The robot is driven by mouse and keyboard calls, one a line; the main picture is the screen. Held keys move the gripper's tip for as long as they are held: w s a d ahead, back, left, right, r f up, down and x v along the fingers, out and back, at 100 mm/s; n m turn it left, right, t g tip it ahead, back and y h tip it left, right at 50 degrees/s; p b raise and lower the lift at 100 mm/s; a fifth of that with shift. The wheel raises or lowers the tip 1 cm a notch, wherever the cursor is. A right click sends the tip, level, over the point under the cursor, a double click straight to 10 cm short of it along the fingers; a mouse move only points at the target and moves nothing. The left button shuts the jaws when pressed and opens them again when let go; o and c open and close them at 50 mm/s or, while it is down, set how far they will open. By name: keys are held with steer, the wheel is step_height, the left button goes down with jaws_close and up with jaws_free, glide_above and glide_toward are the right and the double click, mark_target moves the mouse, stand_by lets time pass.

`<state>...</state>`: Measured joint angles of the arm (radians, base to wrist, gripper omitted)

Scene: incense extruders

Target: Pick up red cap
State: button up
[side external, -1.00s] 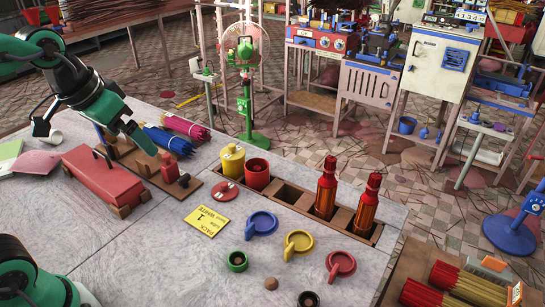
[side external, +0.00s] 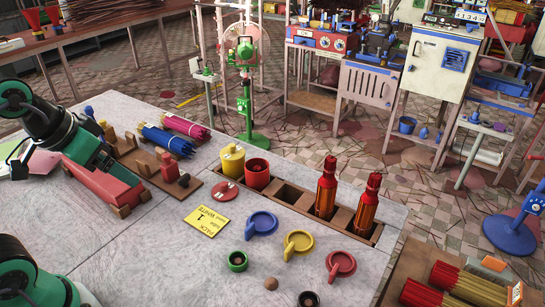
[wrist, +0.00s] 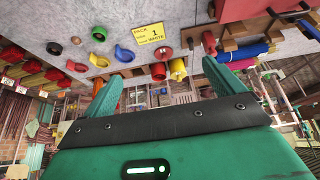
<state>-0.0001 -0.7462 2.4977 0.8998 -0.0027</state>
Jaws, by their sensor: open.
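The red cap (side external: 341,264), round with a side tab, lies on the grey table at the front right in the side view. A yellow cap (side external: 299,243) and a blue cap (side external: 262,223) of like shape lie in a row to its upper left. In the wrist view the red cap (wrist: 77,66) shows at the left, outside the jaws. My gripper (wrist: 165,72) is open, with nothing between its green fingers. In the side view it is at the far left, by the long red block (side external: 103,183), well away from the red cap; its fingertips are unclear there.
A wooden rack (side external: 288,203) holds two red bottles (side external: 327,187). A yellow card (side external: 207,220), green ring (side external: 237,261) and brown ball (side external: 271,284) lie on the table. The front left middle is clear.

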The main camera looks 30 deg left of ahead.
steer(key=w+n+g, duration=0.2)
steer(key=w+n, duration=0.1)
steer(key=w, duration=0.5)
steer(key=n+g, duration=0.4)
steer(key=n, duration=0.2)
glide_above(224, 183)
step_height(224, 183, down, 16)
steer(key=shift+s+f, duration=0.1)
steer(key=shift+s, duration=0.05)
steer(key=shift+f, duration=0.3)
steer(key=shift+f, duration=1.3)
steer(key=shift+f, duration=2.6)
